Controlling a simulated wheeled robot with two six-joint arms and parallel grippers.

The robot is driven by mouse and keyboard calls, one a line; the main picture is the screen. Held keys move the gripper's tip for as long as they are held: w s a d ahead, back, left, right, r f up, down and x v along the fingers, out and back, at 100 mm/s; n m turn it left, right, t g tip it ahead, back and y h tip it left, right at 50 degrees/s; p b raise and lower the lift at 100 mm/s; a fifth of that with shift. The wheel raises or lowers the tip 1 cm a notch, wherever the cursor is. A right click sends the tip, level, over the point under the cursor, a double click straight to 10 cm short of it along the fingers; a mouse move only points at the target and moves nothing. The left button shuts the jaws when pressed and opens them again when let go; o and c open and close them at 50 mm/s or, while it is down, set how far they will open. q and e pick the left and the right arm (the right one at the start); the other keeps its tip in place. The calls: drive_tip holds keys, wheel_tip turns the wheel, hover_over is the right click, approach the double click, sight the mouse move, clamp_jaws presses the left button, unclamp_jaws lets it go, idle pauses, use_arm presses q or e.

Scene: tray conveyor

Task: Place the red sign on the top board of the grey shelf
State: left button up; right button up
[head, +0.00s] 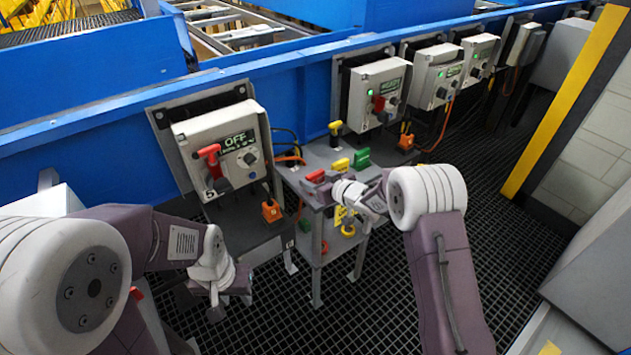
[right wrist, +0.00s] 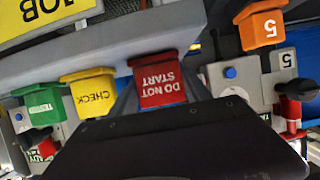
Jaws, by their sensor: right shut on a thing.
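The red sign (right wrist: 157,83), lettered DO NOT START, sits between the fingers of my right gripper (right wrist: 160,103) in the right wrist view, where it appears upside down. In the head view the red sign (head: 315,176) is at the near left part of the top board of the grey shelf (head: 318,156). I cannot tell whether it touches the board. My right gripper (head: 328,190) is shut on it, its fingers partly hidden by the wrist. My left gripper (head: 217,309) hangs at lower left, away from the shelf; its jaws are not clear.
A yellow sign (head: 341,165) and a green sign (head: 362,158) stand on the top board, right of the red sign. A yellow-handled item (head: 335,128) is at the back.

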drive_tip(key=o, duration=1.5)
drive_tip(key=shift+f, duration=0.15)
